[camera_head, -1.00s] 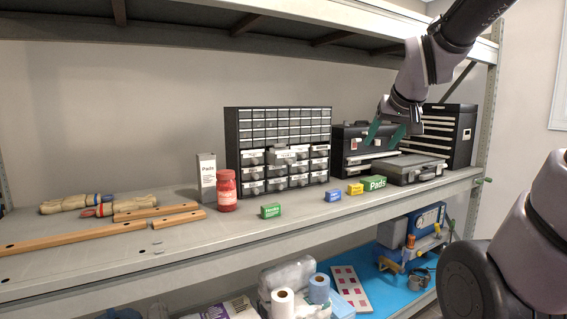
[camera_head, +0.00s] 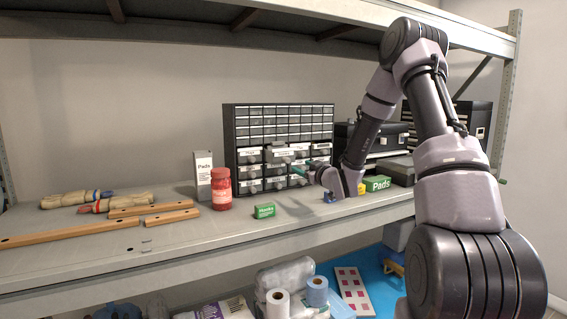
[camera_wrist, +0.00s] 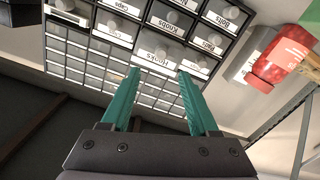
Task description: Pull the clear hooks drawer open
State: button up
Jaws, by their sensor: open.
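The clear hooks drawer (camera_wrist: 157,52) is in the upper middle of the wrist view, its label upside down and a round knob on its front. In the head view, the hooks drawer (camera_head: 277,155) looks like the second from the left in the top row of large drawers. It seems to stand out slightly from its neighbours. My gripper (camera_wrist: 159,76) is open and empty, its two teal fingers pointing at this drawer, one tip towards each side of it. In the head view my gripper (camera_head: 292,166) is just in front of the cabinet (camera_head: 229,135); contact cannot be told.
A red jar (camera_head: 221,190) and a white Pads box (camera_head: 204,172) stand left of the cabinet. A small green box (camera_head: 265,211) sits in front, and a green Pads box (camera_head: 377,183) stands right. The upper shelf (camera_head: 200,35) overhangs. The shelf front is mostly clear.

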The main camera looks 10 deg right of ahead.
aim_at(288, 161)
jog(key=x, duration=1.1)
jog(key=shift+a, duration=0.1)
grip_shut()
dwell(1.1)
